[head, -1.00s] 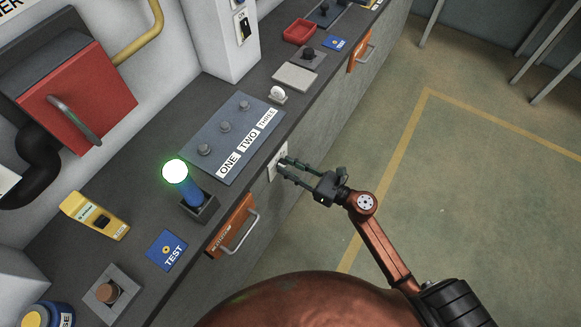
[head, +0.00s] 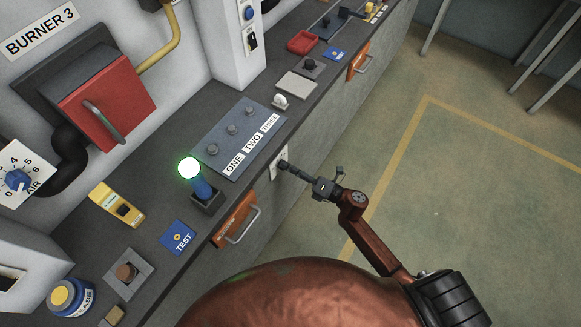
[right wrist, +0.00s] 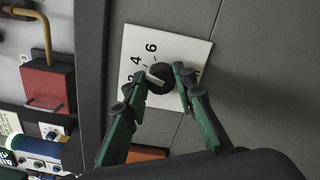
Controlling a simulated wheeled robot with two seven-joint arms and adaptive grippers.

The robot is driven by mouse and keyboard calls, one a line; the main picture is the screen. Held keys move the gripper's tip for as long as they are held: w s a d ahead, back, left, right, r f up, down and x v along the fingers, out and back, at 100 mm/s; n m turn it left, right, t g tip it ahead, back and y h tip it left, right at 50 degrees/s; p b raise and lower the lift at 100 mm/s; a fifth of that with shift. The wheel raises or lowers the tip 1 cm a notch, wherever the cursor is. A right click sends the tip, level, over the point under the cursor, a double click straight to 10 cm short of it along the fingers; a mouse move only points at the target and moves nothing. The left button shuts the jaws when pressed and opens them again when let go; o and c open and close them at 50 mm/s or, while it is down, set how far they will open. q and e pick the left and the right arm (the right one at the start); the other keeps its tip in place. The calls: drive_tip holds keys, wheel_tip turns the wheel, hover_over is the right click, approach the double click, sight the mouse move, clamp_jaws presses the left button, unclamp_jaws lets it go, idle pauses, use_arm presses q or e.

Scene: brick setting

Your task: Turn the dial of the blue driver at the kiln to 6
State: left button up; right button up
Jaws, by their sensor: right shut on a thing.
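A white dial plate (head: 277,165) is on the front face of the bench, below the label panel. In the right wrist view it shows a black dial (right wrist: 160,80) with a pale pointer at its upper left and numbers, 4 and 6 among them. The pointer's exact reading is unclear. My right gripper (head: 284,166) reaches the plate from the right and is shut on the black dial; in the right wrist view its green fingers (right wrist: 160,85) stand on either side of it. I cannot tell which thing is the blue driver. My left gripper is not in view.
A blue post with a glowing top (head: 201,188) stands on the bench. A panel labelled ONE, TWO, THREE (head: 212,126) lies behind the plate. An orange drawer (head: 232,226) with a metal handle is beside it. A blue AIR dial (head: 17,181) is on the wall.

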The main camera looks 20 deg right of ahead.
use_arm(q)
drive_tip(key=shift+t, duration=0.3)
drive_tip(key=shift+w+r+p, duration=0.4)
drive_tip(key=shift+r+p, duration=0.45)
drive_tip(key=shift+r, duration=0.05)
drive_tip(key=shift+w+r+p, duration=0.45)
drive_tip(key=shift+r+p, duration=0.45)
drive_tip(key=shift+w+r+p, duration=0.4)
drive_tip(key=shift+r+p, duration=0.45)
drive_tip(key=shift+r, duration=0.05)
use_arm(e)
drive_tip(key=shift+f+m, duration=0.1)
drive_tip(key=shift+m, duration=4)
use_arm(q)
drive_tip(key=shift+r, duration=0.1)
use_arm(e)
drive_tip(key=o, duration=1.2)
drive_tip(key=shift+c, duration=0.2)
drive_tip(key=v, duration=1.2)
